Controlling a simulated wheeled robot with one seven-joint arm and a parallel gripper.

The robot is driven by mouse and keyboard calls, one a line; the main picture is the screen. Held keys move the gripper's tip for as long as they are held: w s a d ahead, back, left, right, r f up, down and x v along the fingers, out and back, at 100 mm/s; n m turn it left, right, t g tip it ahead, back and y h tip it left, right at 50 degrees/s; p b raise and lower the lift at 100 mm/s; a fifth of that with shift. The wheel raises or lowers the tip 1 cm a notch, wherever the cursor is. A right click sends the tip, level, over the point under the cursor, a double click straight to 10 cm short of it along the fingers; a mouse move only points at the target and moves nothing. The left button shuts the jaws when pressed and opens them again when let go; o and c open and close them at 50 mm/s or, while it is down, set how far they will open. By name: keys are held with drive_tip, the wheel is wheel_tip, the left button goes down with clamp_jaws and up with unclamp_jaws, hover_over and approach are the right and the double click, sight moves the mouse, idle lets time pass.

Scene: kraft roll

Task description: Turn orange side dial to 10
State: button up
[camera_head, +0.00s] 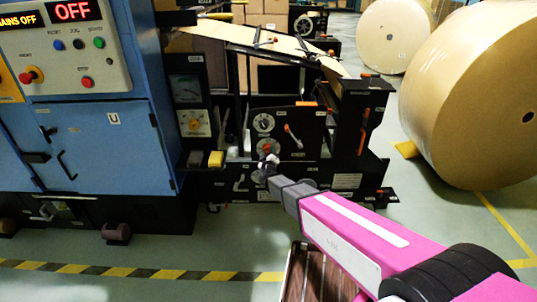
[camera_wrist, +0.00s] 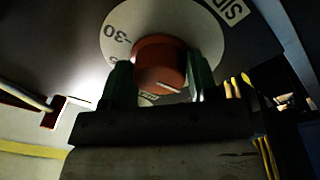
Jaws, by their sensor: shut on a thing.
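The orange side dial (camera_wrist: 160,62) is a round knob on a pale scale plate (camera_wrist: 118,22) in the wrist view. A "-30" mark shows on the plate at the left of the knob; other numbers are partly hidden. A short white line shows on the knob's near face, slanting down to the right. My gripper (camera_wrist: 160,80) is shut on the knob, one dark green finger on each side. In the head view my gripper (camera_head: 268,163) reaches the black machine panel, where a bit of the orange dial (camera_head: 267,147) shows just above it. The number at the pointer is unreadable.
In the wrist view a dark red bar-like part (camera_wrist: 53,112) lies left of my gripper. Large kraft rolls (camera_head: 470,90) stand at right.

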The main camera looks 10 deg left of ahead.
drive_tip(key=shift+w+a+r, duration=0.1)
drive_tip(key=shift+w, duration=0.25)
drive_tip(key=o, duration=0.9)
drive_tip(key=shift+a, duration=0.1)
drive_tip(key=v, duration=1.1)
